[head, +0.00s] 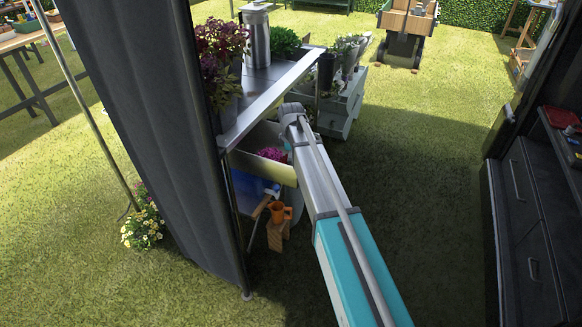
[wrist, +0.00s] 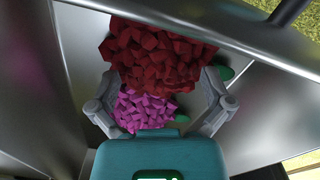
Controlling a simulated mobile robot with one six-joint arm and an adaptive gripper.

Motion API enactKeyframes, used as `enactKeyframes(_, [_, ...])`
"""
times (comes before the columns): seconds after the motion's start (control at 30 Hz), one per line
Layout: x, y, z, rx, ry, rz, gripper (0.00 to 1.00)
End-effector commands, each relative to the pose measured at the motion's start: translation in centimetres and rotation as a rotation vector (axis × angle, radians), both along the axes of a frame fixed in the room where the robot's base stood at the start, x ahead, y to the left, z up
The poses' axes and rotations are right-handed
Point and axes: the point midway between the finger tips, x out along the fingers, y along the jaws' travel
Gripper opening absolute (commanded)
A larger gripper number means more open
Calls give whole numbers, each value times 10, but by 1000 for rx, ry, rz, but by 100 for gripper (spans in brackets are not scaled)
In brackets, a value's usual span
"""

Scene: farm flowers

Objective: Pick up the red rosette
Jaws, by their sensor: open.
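The red rosette (wrist: 165,52) is a large dark-red flower head at the upper middle of the wrist view. My gripper (wrist: 160,82) is open, with one grey finger on each side. The rosette's lower part lies between or just beyond the fingertips; I cannot tell whether they touch it. A magenta rosette (wrist: 145,108) is nearer, between the fingers and just beyond my wrist body. In the head view a magenta flower (head: 272,154) shows in an open bin under the shelf. My arm hides the gripper there, and I cannot make out the red rosette.
A metal rail (wrist: 220,25) crosses above the red rosette in the wrist view. Smooth grey walls stand left and right. In the head view, a metal shelf (head: 262,95) with potted plants overhangs the bin. Open grass lies right.

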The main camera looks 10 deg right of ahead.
Motion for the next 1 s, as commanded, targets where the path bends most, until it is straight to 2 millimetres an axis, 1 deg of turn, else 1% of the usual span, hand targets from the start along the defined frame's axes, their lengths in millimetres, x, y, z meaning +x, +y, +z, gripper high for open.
enactKeyframes(0.07, [0, 0, -2, 0, 0, 0, 100])
enactKeyframes(0.63, [0, 0, -2, 0, 0, 0, 100])
enactKeyframes(0.67, [0, 0, -2, 0, 0, 0, 96])
enactKeyframes(0.7, [0, 0, -2, 0, 0, 0, 89])
enactKeyframes(0.87, [0, 0, -2, 0, 0, 0, 59])
enactKeyframes(1.0, [0, 0, -2, 0, 0, 0, 33])
